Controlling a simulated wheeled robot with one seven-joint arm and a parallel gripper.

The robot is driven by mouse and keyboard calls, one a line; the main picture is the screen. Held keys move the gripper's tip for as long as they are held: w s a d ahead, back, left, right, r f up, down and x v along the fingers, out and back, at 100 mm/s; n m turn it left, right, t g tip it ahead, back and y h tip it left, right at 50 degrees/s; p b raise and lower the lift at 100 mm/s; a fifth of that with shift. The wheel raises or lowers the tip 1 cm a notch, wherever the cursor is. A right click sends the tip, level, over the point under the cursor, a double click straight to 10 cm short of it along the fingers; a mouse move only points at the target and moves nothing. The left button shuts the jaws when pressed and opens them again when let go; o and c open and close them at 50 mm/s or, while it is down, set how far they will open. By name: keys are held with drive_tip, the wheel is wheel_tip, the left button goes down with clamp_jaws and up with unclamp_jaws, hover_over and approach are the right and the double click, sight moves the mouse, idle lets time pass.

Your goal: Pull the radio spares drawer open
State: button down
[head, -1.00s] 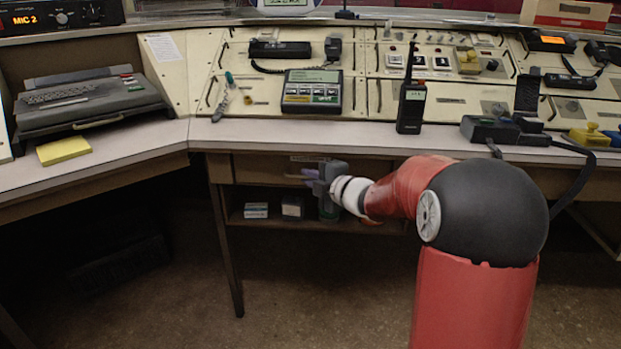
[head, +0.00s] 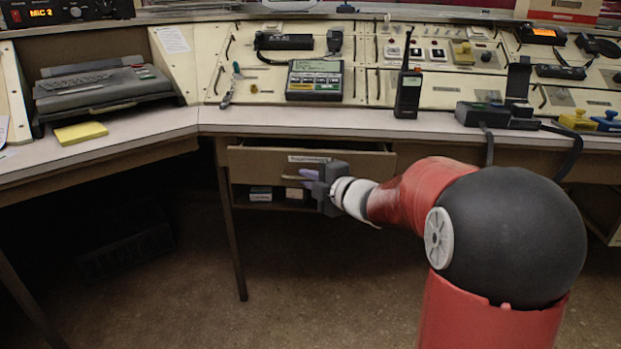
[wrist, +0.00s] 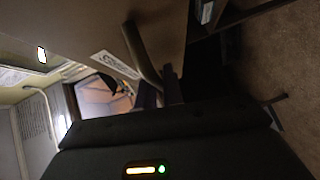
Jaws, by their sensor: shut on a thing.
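The radio spares drawer (head: 262,165) is under the desk in the head view, with a pale label on its front. It stands partly out, and its dark inside shows above the front's top edge. My gripper (head: 308,178) is in front of the drawer, shut on the drawer's bar handle (head: 292,178). In the wrist view the handle (wrist: 141,52) runs to the jaws (wrist: 160,92), beside the label (wrist: 115,64) on the drawer front. The jaws themselves are dark there, and part of the drawer's inside shows past the front's edge.
A shelf below the drawer holds small boxes (head: 261,193). The desk top (head: 290,120) overhangs it, with a radio (head: 408,93) and a keypad unit (head: 314,80) on the console. A desk leg (head: 231,235) stands at left. The floor in front is clear.

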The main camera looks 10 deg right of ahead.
drive_tip(key=s+a+b, duration=0.1)
drive_tip(key=s+a, duration=0.1)
drive_tip(key=s, duration=0.5)
drive_tip(key=shift+s+a, duration=0.3)
drive_tip(key=shift+s, duration=0.1)
drive_tip(key=c, duration=1.8)
unclamp_jaws()
drive_tip(key=v, duration=0.8)
drive_tip(key=shift+p, duration=0.35)
